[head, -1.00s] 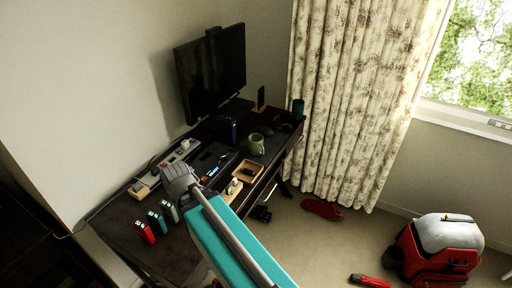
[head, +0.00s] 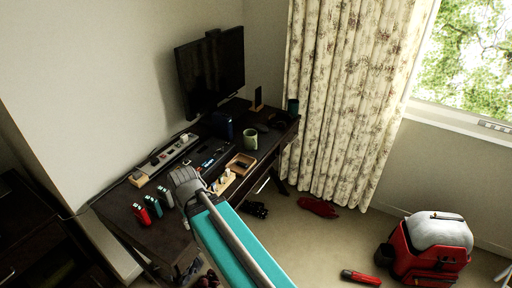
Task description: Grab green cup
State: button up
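A light green cup (head: 250,139) stands upright on the dark desk (head: 130,222), right of the middle and behind a small wooden tray. A darker green-teal cup (head: 293,106) stands at the desk's far right corner by the curtain. My arm, with a teal link, reaches in from the bottom, and its grey end (head: 184,180) is over the front part of the desk. It is apart from both cups, with the tray between it and the light green cup. My gripper's fingers cannot be made out.
A monitor (head: 210,72) stands at the back of the desk. A wooden tray (head: 241,163), a power strip (head: 172,152) and several small red, teal and grey items are near my arm. A red and white backpack-like object (head: 432,247) and red items lie on the floor.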

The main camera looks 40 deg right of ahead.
aim_at(250, 135)
jog(key=k, duration=0.1)
jog(key=z, duration=0.65)
jog(key=i, duration=0.8)
jog(key=u, duration=0.2)
